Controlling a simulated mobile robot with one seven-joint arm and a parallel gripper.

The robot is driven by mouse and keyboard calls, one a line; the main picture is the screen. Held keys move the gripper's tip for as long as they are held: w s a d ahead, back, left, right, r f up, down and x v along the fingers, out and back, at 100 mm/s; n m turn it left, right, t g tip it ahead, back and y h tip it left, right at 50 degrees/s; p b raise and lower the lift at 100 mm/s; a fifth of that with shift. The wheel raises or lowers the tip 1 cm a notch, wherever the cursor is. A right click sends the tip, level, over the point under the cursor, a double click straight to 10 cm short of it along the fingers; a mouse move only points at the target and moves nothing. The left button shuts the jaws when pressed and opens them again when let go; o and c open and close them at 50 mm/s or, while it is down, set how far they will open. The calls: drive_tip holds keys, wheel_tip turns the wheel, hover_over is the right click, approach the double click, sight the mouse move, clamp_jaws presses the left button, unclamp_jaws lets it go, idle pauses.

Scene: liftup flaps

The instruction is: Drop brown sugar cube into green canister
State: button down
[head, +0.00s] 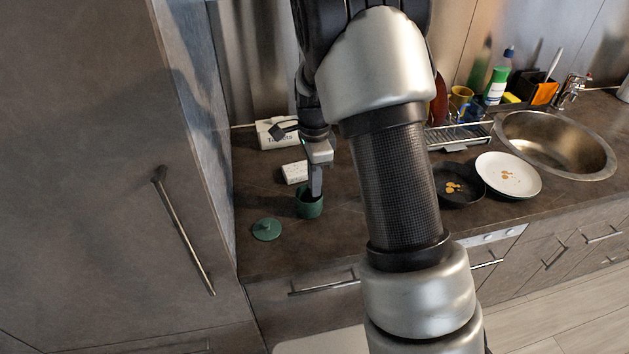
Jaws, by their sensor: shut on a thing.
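The green canister (309,207) stands open on the brown countertop, left of my arm. Its green lid (266,229) lies on the counter to the left of it, knob up. My gripper (316,192) points down with its fingers at the canister's mouth; the tips seem to be at or just inside the rim. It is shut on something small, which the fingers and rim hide. I cannot make out the brown sugar cube itself.
A white speckled box (294,172) sits just behind the canister, and a white labelled box (276,133) stands against the back wall. A dark pan (459,196), a white plate (508,173) and the sink (556,143) are at right. A tall cabinet (110,150) bounds the left.

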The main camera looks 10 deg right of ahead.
drive_tip(key=c, duration=1.7)
unclamp_jaws()
drive_tip(key=shift+c, duration=0.2)
drive_tip(key=shift+r, duration=0.1)
wheel_tip(320, 180, up, 17)
drive_tip(key=p, duration=0.1)
drive_tip(key=shift+r, duration=0.15)
